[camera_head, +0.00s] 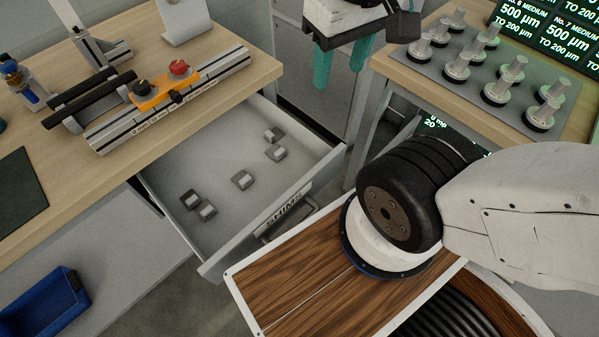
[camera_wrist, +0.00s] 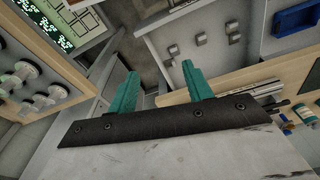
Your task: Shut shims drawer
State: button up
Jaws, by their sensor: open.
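The shims drawer (camera_head: 225,165) is pulled out from under the left bench, with several small grey metal blocks lying in it. Its front panel (camera_head: 318,178) bears the label SHIMS and a handle (camera_head: 284,215). The drawer also shows at the top of the wrist view (camera_wrist: 212,58). My gripper (camera_head: 342,68) is at the top centre of the head view, to the upper right of the drawer and apart from it. Its two teal fingers are spread and empty, also in the wrist view (camera_wrist: 158,82).
The left bench (camera_head: 235,62) carries a rail fixture with an orange slide (camera_head: 165,85). A blue bin (camera_head: 45,305) sits lower left. My wood-panelled base stands close to the drawer's front.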

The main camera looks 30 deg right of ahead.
aim_at(205, 163)
jog(key=u, duration=0.45)
jog(key=k, duration=1.1)
jog(key=z, duration=0.6)
